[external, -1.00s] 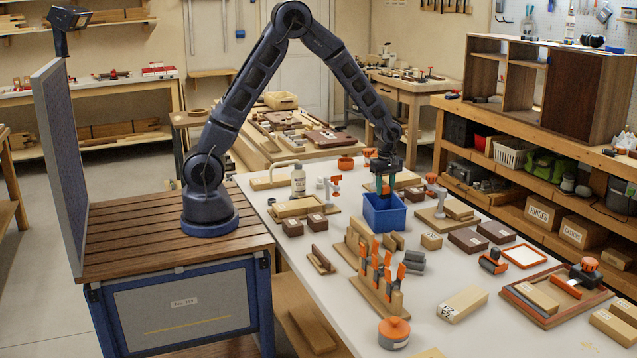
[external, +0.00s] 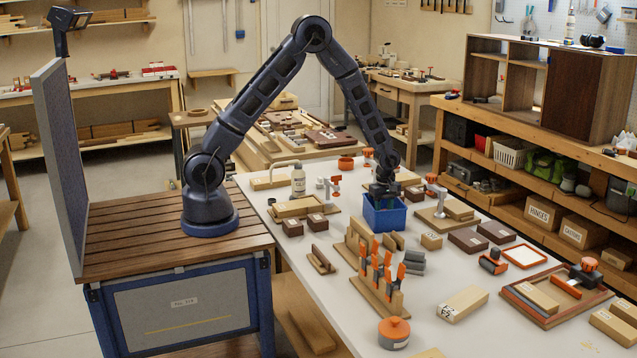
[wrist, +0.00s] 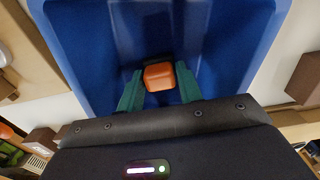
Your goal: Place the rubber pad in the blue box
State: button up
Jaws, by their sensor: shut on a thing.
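The blue box (external: 384,217) stands on the white bench top, and its inner walls fill much of the wrist view (wrist: 85,50). My gripper (external: 382,198) reaches down into the box opening. In the wrist view its two green fingers (wrist: 158,90) are shut on a small orange piece with a dark part behind it, which I take for the rubber pad (wrist: 159,77). The pad is within the box walls. I cannot tell whether it touches the box floor. In the external view the pad is hidden by the box and gripper.
A wooden rack with orange-handled tools (external: 378,278) stands in front of the box. Grey blocks (external: 413,262) lie beside the rack. A clamp on a wooden base (external: 438,212) stands close on the right.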

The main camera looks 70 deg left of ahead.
jog(key=shift+f, duration=0.15)
jog(key=o, duration=1)
jog(key=shift+o, duration=0.2)
